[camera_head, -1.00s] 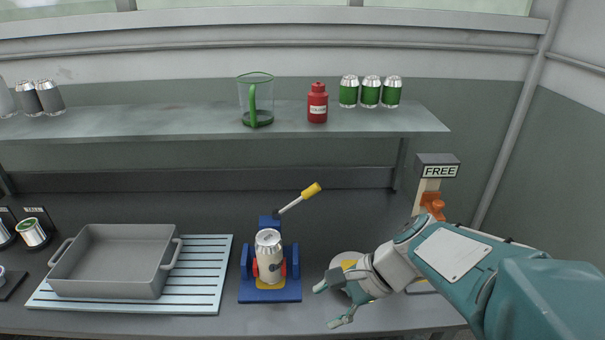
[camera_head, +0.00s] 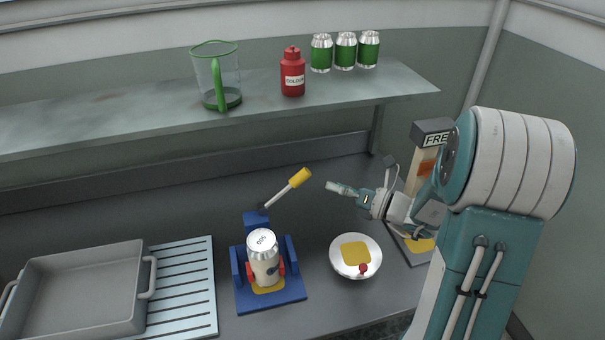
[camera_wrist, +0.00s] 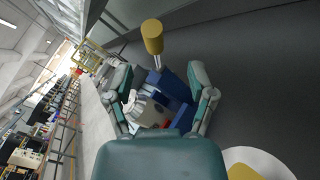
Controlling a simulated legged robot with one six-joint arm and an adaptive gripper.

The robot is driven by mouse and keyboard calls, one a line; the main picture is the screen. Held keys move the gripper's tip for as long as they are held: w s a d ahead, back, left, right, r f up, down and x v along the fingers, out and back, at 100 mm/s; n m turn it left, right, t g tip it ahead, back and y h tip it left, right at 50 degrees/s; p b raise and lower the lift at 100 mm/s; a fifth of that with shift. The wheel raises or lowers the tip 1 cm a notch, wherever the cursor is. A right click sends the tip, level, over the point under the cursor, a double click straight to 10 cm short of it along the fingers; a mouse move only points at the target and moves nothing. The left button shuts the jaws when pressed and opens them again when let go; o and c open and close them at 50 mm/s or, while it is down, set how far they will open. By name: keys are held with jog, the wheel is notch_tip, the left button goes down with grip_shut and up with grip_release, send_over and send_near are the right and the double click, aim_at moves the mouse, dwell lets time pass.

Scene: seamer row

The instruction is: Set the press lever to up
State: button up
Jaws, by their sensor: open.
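The blue press (camera_head: 271,292) stands on the counter with a silver-topped can (camera_head: 263,258) upright in it, between red pads. Its lever (camera_head: 283,193) is a metal rod with a yellow grip (camera_head: 300,177), slanting up and to the right from the back of the press. My gripper (camera_head: 338,188) is to the right of the yellow grip, apart from it, pointing left, with nothing held. In the wrist view my gripper's fingers (camera_wrist: 160,92) are spread wide, with the press and can between them and the yellow grip (camera_wrist: 152,36) beyond the tips.
A white round dish (camera_head: 340,270) with a yellow square and red knob stands right of the press. A grey tray (camera_head: 80,290) sits on a slatted rack at left. The shelf (camera_head: 150,108) above holds a jug, a red bottle and green cans. A FREE post (camera_head: 430,140) stands at right.

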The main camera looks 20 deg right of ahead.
aim_at(300, 178)
jog(key=x, duration=0.6)
jog(key=s+a+x, duration=0.1)
jog(key=x, duration=0.2)
jog(key=shift+a, duration=0.1)
jog(key=shift+w+d, duration=0.1)
jog(key=shift+d, duration=0.5)
jog(key=c, duration=0.7)
jog(key=shift+a, duration=0.35)
grip_shut()
